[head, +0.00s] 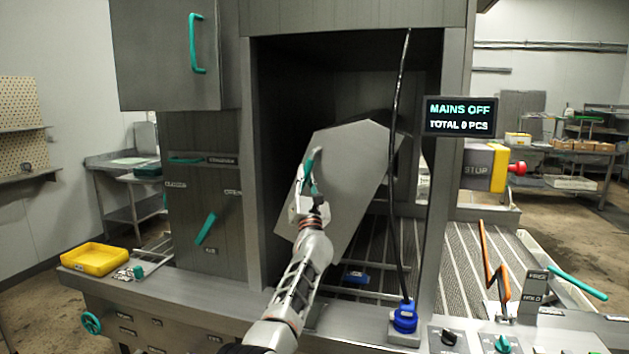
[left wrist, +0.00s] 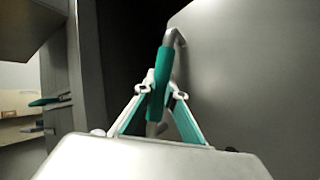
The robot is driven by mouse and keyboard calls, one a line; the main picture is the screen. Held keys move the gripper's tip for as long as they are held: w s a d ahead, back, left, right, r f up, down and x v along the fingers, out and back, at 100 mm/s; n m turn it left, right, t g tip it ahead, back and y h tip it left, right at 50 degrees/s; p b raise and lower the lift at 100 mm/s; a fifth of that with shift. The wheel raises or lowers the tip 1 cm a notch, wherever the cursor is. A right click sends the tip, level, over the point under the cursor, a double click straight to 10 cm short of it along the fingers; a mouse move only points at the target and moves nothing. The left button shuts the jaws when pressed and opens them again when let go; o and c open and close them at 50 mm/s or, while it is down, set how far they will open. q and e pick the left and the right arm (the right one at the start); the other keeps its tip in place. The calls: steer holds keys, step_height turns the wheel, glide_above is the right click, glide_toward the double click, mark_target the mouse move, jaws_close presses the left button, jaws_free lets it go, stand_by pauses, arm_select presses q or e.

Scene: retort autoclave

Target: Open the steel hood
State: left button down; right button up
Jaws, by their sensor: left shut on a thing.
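The steel hood (head: 350,180) is a grey angular box inside the machine's dark opening, tilted in the head view. A green handle (head: 307,168) stands on its left part. My left gripper (head: 308,188) is at this handle. In the left wrist view the two fingers (left wrist: 161,92) are shut around the green grip of the handle (left wrist: 165,65), with the hood's grey face (left wrist: 250,75) to the right. The handle's lower end is partly hidden behind the fingers. My right gripper is not in view.
A black cable (head: 400,150) hangs in front of the opening down to a blue connector (head: 405,316). A display (head: 460,116) reads MAINS OFF. A yellow tray (head: 94,258) sits on the left ledge. An upper door (head: 165,55) with a green handle is at upper left.

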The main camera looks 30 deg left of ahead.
arm_select(q)
steer(key=shift+s+a+r+n, duration=0.1)
steer(key=shift+a+r+n, duration=0.05)
steer(key=shift+a+n, duration=0.3)
steer(key=c, duration=2.4)
jaws_free()
steer(key=shift+c, duration=0.2)
steer(key=o, duration=0.4)
steer(key=shift+c, duration=0.2)
steer(key=v, duration=1.2)
steer(key=shift+d+r, duration=0.1)
